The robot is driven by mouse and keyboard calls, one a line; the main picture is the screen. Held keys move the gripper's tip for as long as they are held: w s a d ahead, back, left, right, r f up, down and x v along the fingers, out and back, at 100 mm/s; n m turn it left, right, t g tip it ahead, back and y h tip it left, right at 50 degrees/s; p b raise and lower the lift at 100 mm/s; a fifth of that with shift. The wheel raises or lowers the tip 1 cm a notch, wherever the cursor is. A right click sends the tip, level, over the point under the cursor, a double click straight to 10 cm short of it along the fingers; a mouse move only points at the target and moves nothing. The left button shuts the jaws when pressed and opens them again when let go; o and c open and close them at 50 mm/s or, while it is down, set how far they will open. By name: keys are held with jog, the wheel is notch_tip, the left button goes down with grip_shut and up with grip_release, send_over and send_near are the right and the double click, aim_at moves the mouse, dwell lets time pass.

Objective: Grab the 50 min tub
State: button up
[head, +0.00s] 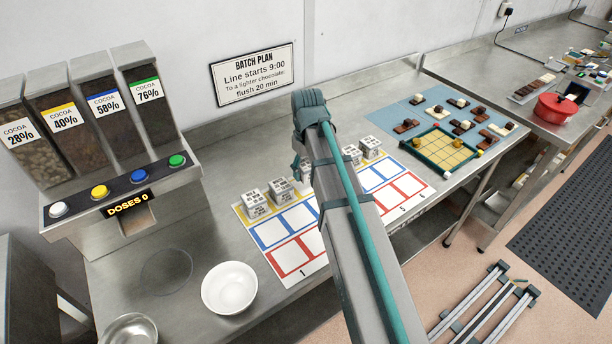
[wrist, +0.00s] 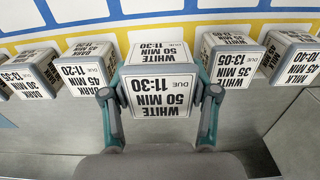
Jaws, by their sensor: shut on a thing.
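The 50 min tub (wrist: 160,93) is a white-labelled box with grey edges, and its label reads WHITE 50 MIN, DUE 11:30. It sits in the middle of the wrist view. My gripper (wrist: 161,104) is shut on it, with one teal-and-grey finger on each side. I cannot tell whether the tub is lifted off the surface.
In the wrist view a dark 45 min tub (wrist: 88,68) stands close on the left and a white 35 min tub (wrist: 231,60) on the right. In the head view, a white bowl (head: 229,289) stands at the counter's front.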

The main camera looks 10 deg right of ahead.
jog(key=s+r+b, duration=0.2)
jog(key=s+r, duration=0.6)
jog(key=s, duration=0.4)
notch_tip(320, 180, up, 7)
jog(key=p, duration=0.7)
jog(key=shift+s+r+p, duration=0.15)
jog(key=shift+s+p, duration=0.15)
jog(key=shift+s, duration=0.05)
